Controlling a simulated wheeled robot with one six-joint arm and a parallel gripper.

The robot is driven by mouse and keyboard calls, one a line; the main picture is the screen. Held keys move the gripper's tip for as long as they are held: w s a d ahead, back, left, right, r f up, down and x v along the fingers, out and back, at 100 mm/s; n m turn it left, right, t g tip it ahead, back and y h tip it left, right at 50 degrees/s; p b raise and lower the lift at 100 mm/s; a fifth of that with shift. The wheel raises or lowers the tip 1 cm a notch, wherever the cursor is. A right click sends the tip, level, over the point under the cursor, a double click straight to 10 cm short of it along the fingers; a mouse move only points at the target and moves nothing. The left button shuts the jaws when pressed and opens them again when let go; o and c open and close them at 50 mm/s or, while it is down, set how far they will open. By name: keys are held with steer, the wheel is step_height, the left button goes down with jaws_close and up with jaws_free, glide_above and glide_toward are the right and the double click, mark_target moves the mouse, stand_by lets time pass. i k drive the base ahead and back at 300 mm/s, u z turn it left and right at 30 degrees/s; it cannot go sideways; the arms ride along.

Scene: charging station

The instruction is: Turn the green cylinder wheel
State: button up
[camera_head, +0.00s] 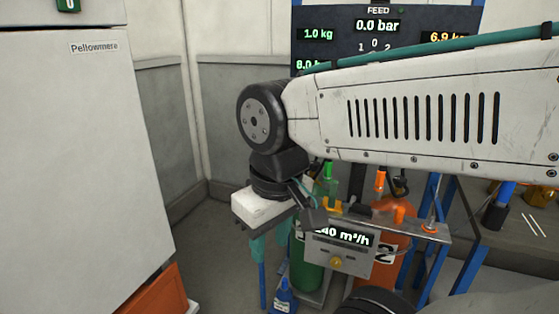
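The green cylinder (307,272) stands low at centre, partly hidden behind a hanging display panel. A small upright green fitting (328,170) shows above it, under my arm. I cannot tell whether this fitting is its wheel; no green wheel shows clearly. My gripper (308,212) is at the end of the dark wrist, just left of and below the green fitting in the picture. Its fingers are dark and small here, partly lost against the clutter. I cannot tell whether they are open or touching anything.
The display panel (338,257) hangs from a rack with blue legs. An orange cylinder (390,258) stands to its right. A blue bottle (283,298) is on the floor. A large white cabinet (80,160) fills the left. A bench (525,215) is at right. The board (385,22) reads 0.0 bar.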

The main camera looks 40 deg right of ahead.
mark_target(314, 165)
steer(key=z, duration=0.1)
steer(key=i, duration=0.65)
steer(key=z, duration=0.95)
steer(key=i, duration=0.45)
steer(key=z, duration=0.55)
